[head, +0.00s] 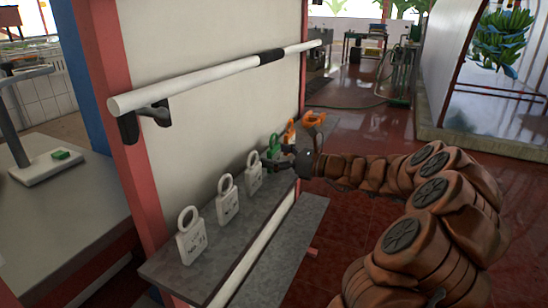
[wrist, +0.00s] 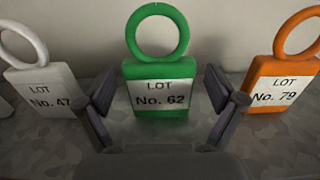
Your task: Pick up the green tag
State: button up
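The green tag (wrist: 160,70) stands upright on the shelf in the wrist view, with a ring on top and a label reading LOT No. 62. My gripper (wrist: 168,97) is open, its two dark fingers to the left and right of the tag's lower part. I cannot tell whether either finger touches it. In the head view the green tag (head: 274,146) is partly hidden by my gripper (head: 280,163) at the far end of the row.
A white tag No. 47 (wrist: 42,85) stands left of the green one and an orange tag No. 79 (wrist: 283,84) right. More white tags (head: 228,204) line the grey shelf (head: 176,268). A white rail (head: 215,80) runs along the wall above.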

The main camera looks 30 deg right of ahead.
aim_at(274, 147)
jog(key=c, duration=0.9)
jog(key=shift+r, duration=0.1)
jog(key=shift+r, duration=0.25)
notch_tip(274, 147, up, 3)
jog(key=shift+r+p, duration=0.15)
jog(key=shift+p, duration=0.65)
jog(key=s, duration=0.5)
jog(key=s+d+p, duration=0.1)
jog(key=s, duration=0.4)
jog(key=s+d+r+p, duration=0.1)
jog(key=s, duration=0.4)
jog(key=shift+s+d, duration=0.2)
jog(key=shift+s, duration=0.2)
